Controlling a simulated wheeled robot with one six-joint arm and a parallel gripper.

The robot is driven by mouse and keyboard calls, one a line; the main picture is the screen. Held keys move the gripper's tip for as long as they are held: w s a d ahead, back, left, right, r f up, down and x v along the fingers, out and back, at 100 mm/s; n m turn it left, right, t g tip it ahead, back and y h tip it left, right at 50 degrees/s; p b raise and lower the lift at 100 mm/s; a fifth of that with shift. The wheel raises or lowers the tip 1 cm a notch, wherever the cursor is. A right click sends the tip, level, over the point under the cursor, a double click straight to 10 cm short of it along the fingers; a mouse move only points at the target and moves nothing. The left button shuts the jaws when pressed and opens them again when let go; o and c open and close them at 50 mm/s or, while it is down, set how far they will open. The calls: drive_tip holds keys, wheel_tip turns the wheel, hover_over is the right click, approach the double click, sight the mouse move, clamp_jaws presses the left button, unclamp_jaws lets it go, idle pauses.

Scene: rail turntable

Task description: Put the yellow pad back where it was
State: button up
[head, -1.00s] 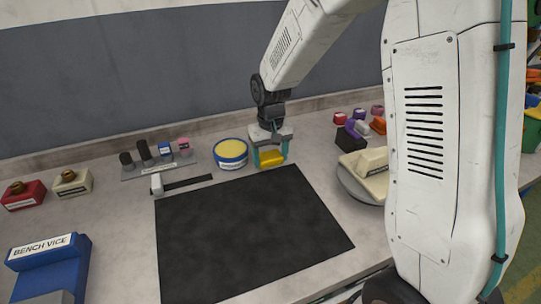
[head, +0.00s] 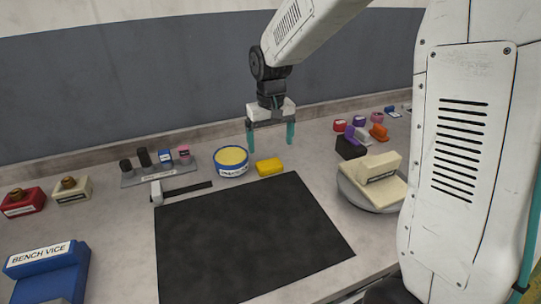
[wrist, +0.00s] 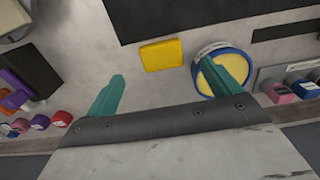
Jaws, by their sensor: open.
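The yellow pad (head: 270,167) lies flat on the grey bench, just right of a round blue-and-white tin (head: 231,162) with a yellow top and behind the black mat's back edge. The pad also shows whole in the wrist view (wrist: 162,55), with the tin (wrist: 222,70) to its right. My gripper (head: 271,143) is open and empty, with teal fingers apart, raised above and behind the pad. In the wrist view the fingertips (wrist: 172,82) do not touch the pad; one finger overlaps the tin in the picture.
A black mat (head: 250,240) covers the front middle. A grey rack (head: 160,173) with small items stands left. A round turntable (head: 357,195) bears a beige block at right, with a dark box (head: 349,149) and coloured pieces behind. A blue bench vice (head: 48,268) sits front left.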

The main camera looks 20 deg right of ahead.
drive_tip(key=s+d+r, duration=0.2)
drive_tip(key=s+r, duration=0.9)
drive_tip(key=s, duration=0.5)
drive_tip(key=s+d+f+t, duration=0.1)
drive_tip(key=s, duration=1.3)
